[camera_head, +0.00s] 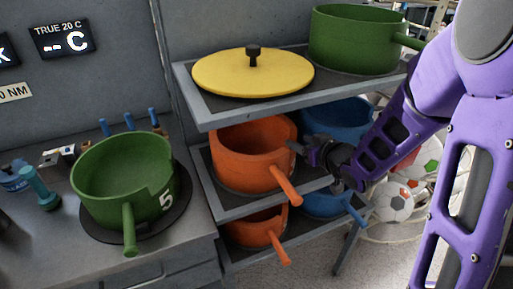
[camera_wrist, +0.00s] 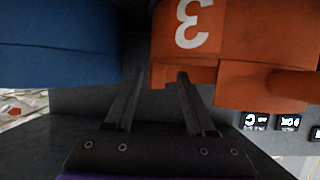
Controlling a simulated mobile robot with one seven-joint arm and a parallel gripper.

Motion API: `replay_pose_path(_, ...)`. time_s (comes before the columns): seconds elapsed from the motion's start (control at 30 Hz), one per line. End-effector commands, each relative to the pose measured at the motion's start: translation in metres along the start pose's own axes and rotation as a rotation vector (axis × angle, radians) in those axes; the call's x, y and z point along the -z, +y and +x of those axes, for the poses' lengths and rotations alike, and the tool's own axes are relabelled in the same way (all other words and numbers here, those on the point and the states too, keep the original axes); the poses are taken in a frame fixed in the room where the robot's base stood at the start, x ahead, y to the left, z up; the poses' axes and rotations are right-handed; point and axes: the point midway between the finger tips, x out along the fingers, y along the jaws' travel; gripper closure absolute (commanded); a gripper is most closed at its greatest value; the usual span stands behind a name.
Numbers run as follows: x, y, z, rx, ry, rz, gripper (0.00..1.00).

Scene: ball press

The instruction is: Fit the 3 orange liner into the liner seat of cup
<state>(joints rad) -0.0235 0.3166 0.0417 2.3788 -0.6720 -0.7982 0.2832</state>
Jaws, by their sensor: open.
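The orange liner (camera_head: 245,148) is a pot-like vessel with a notched rim and an orange handle, on the middle shelf. In the wrist view the orange liner (camera_wrist: 265,45) bears a white 3, upside down in the picture. My gripper (camera_head: 298,149) is at the liner's right side, near the notched rim. In the wrist view my gripper (camera_wrist: 161,74) is open, its fingertips close to the liner's stepped edge; I cannot tell whether they touch it. I cannot make out for certain which thing is the cup; a green pot (camera_head: 118,168) marked 5 stands on a dark round plate on the bench.
A blue pot (camera_head: 345,118) stands close on the right; it also shows in the wrist view (camera_wrist: 60,45). A yellow lid (camera_head: 235,78) and green pot (camera_head: 350,42) are on the shelf above. A second orange pot (camera_head: 250,230) is below. Balls (camera_head: 395,200) lie behind my arm.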

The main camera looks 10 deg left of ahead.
Motion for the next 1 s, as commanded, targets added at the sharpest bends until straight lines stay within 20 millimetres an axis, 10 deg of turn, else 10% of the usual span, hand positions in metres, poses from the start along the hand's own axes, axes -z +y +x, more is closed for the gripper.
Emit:
replay_pose_path(0.63,0.000,0.003,0.077,0.001,-0.001,0.000,0.45)
replay_pose_path(1.0,0.000,0.004,0.082,-0.001,-0.001,0.000,0.56)
